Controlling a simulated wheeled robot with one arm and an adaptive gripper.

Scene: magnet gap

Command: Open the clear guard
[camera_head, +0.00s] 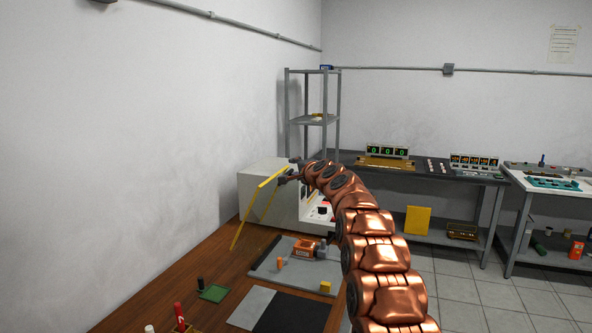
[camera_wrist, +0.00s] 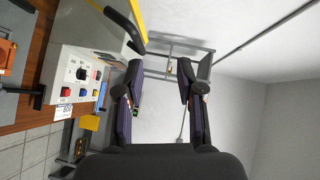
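The clear guard shows mainly by its yellow edges (camera_head: 256,215), which slant out from the left front of a white machine (camera_head: 262,180) on the wooden bench. Its clear pane is hard to make out. In the wrist view a yellow edge (camera_wrist: 138,14) and a curved black handle (camera_wrist: 127,28) are at the top, left of my fingers. My gripper (camera_wrist: 158,75) is open, with nothing between its fingers but a view of the wall and shelf. In the head view my gripper (camera_head: 286,177) is beside the guard's upper end, partly hidden by my arm. I cannot tell there whether they touch.
The machine's control panel (camera_wrist: 82,75) has a dial and red and blue buttons. A grey mat (camera_head: 300,262) with an orange tool (camera_head: 306,250) lies on the bench. A grey shelf rack (camera_head: 313,120) stands behind. Dark workbench (camera_head: 436,172) stands at right.

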